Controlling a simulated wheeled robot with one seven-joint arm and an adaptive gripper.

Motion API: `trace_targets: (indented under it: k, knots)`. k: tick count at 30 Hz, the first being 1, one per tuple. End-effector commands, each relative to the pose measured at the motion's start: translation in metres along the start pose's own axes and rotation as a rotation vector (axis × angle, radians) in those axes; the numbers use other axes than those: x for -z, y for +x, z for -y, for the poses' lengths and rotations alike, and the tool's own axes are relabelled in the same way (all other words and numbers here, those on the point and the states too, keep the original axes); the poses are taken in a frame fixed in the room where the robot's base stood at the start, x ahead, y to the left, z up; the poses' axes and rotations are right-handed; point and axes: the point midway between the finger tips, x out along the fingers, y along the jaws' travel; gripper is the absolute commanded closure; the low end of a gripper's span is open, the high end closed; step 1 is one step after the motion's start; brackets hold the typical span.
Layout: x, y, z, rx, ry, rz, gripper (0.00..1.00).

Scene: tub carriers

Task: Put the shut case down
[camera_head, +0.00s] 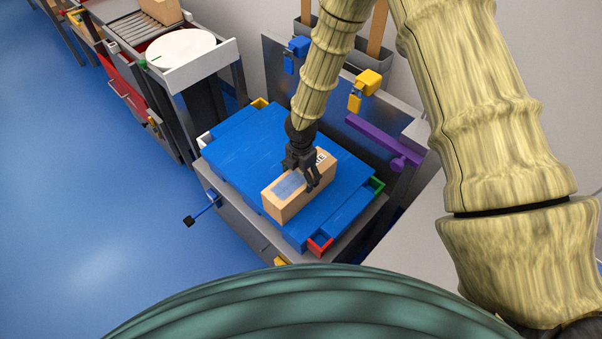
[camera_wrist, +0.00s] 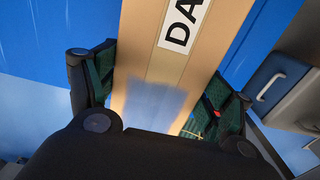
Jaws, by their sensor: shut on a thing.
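The shut case (camera_head: 290,194) is a tan box with a bluish-grey patch and a white label on its top. It is over the blue tabletop (camera_head: 244,150), near its front right part. In the wrist view the case (camera_wrist: 170,62) runs up between the fingers, and its label shows the letters "DA". My gripper (camera_head: 308,178) comes down on the case from above and is shut on it. Its dark green finger pads (camera_wrist: 160,92) sit at both sides of the case. Whether the case touches the blue top or hangs just above it, I cannot tell.
Small coloured bins, including a red one (camera_head: 320,245) and a green one (camera_head: 376,187), sit at the table's corners. A blue lever (camera_head: 203,212) sticks out at left. Behind are a purple bar (camera_head: 378,140) and a yellow clamp (camera_head: 365,86). The blue top left of the case is clear.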

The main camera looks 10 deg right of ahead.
Motion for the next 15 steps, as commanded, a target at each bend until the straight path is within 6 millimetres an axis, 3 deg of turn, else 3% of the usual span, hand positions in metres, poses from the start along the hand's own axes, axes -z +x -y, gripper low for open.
trace_targets:
  k: [5,6,9,15]
  knots:
    - [-0.0001,0.0013,-0.0007,-0.001,0.000,0.000,0.91]
    - [0.0001,0.0024,0.0001,0.000,0.000,0.000,0.16]
    - [0.0001,0.0022,0.0002,0.000,0.000,0.000,0.00]
    - [0.0001,0.0021,0.0001,0.000,0.000,0.000,0.00]
